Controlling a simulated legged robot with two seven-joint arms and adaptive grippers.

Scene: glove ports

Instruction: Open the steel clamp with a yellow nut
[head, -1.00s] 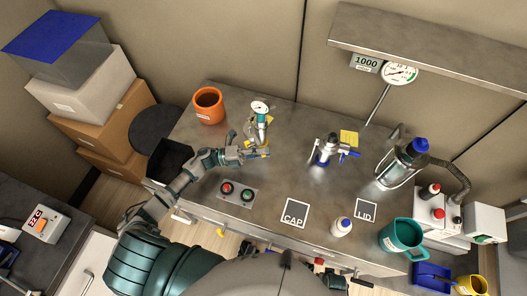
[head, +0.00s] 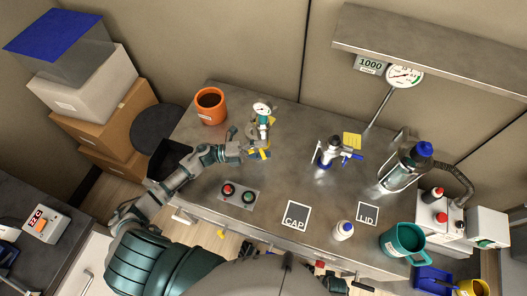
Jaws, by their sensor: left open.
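A steel fitting (head: 262,126) with a small round gauge (head: 262,108) on top stands upright at the back left of the steel bench. Yellow parts show at its side and low at its front; the steel clamp and its yellow nut (head: 265,153) are too small to make out clearly. My left gripper (head: 255,148) is open at the front left of this fitting, its fingers close to the yellow part. I cannot tell whether they touch it. The gripper partly hides the fitting's base.
A second steel fitting (head: 327,151) with blue parts and a yellow tag stands to the right. A glass vessel (head: 402,166) stands at the right.

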